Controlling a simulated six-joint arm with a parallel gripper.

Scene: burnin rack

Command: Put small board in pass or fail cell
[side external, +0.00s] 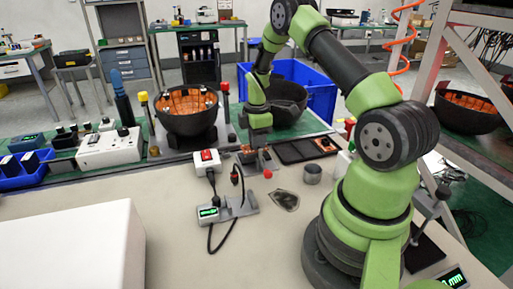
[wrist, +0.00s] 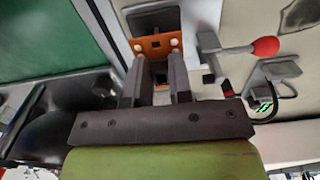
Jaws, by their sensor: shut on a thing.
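A small orange board (wrist: 155,45) with pale round spots shows in the wrist view at the fingertips. My gripper (wrist: 158,65) is shut on it. In the side view my gripper (side external: 256,150) points down at a small grey fixture with a red-knobbed lever (side external: 267,173), and the board there is mostly hidden. I cannot tell whether the board still touches the fixture. A black tray with cells (side external: 290,153) lies just right of my gripper. Something orange-brown (side external: 324,145) sits at its right end; labels of the cells are not readable.
A white box with a red switch (side external: 206,160) and a grey device with a green display (side external: 225,210) stand left. A black bowl with orange boards (side external: 187,108) stands behind left. A metal cylinder (side external: 312,174) and a dark flat piece (side external: 285,200) lie in front.

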